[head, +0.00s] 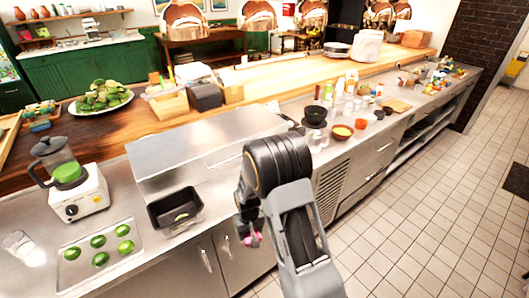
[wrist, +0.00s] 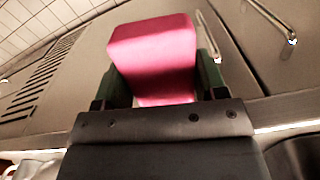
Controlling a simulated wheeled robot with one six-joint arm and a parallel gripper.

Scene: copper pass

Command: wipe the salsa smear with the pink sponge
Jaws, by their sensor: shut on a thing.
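The pink sponge (wrist: 152,50) is between the fingers of my gripper (wrist: 160,85) in the wrist view, and the gripper is shut on it. In the head view my gripper (head: 250,238) hangs in front of the counter's cabinet doors, and a small bit of pink shows at its tip. Most of the sponge is hidden there by my arm. I cannot make out a salsa smear in either view. My arm covers part of the counter's front edge.
A black bin (head: 175,212) stands on the steel counter left of my gripper. A tray of limes (head: 72,253) and a blender (head: 75,190) are further left. Bowls (head: 342,132) and bottles stand to the right. Tiled floor (head: 400,220) is clear on the right.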

